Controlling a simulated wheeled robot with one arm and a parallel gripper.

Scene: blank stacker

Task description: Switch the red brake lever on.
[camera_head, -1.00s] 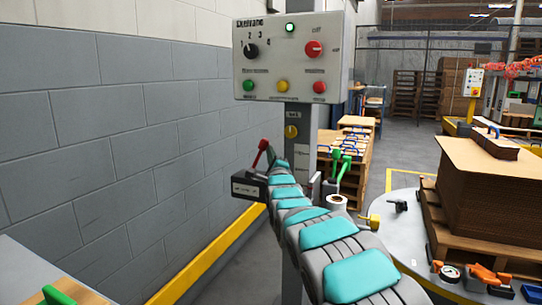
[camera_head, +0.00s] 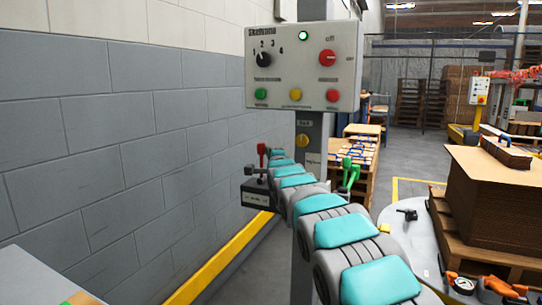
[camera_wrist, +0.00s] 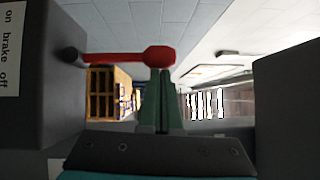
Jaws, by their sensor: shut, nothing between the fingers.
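The red brake lever (camera_head: 262,155) stands about upright on its dark box (camera_head: 256,194), which is mounted on the post. In the wrist view the lever (camera_wrist: 125,58) sticks straight out from its dark pivot, its round knob near the middle. A white label (camera_wrist: 9,50) reading "on brake off" is at the left edge there. My gripper (camera_wrist: 157,76) is shut and empty, its fingertips right at the knob. I cannot tell whether they touch it. In the head view my gripper (camera_head: 277,154) is beside the lever's right side and small.
A control panel (camera_head: 303,66) with knobs and coloured buttons hangs above my arm. A grey block wall (camera_head: 110,140) is at left, with a yellow rail (camera_head: 225,258) along its foot. A green-handled lever (camera_head: 349,172) is right of the post. Stacked cardboard (camera_head: 490,195) stands at right.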

